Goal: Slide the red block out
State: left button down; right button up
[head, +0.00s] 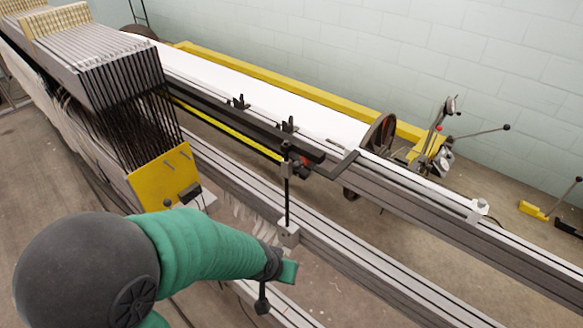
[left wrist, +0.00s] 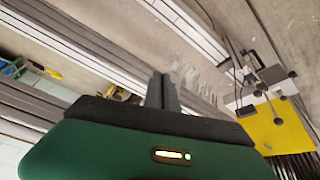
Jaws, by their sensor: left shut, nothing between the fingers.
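A small red-orange piece (head: 304,172) shows in the head view at the near end of the yellow bar, beside a black bracket. It is partly hidden, and I cannot tell for sure that it is the red block. My left gripper (left wrist: 162,90) shows in the left wrist view with its two dark fingers together and nothing between them. In the head view my green left arm reaches in from the bottom left, and its hand is low, in front of the post and apart from the red piece. My right gripper is in neither view.
A yellow plate (head: 162,180) hangs below black warp frames on the left; it also shows in the left wrist view (left wrist: 272,128). A thin upright post (head: 287,205) stands between the hand and the long rails (head: 370,260). Levers (head: 440,145) stand at the right.

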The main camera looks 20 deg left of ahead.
pick_arm(q)
jog(key=w+a+n+t+b, duration=0.3)
jog(key=w+n+t, duration=0.5)
jog(key=w, duration=0.5)
jog(key=w+a+r+n+t+y+b, duration=0.1)
jog(key=a+r+n+t+y, duration=0.4)
jog(key=a+r+n, duration=0.3)
notch_tip(320, 180, up, 3)
jog(key=shift+w+r+n, duration=0.15)
jog(key=shift+w+n, duration=0.15)
jog(key=shift+n, duration=0.3)
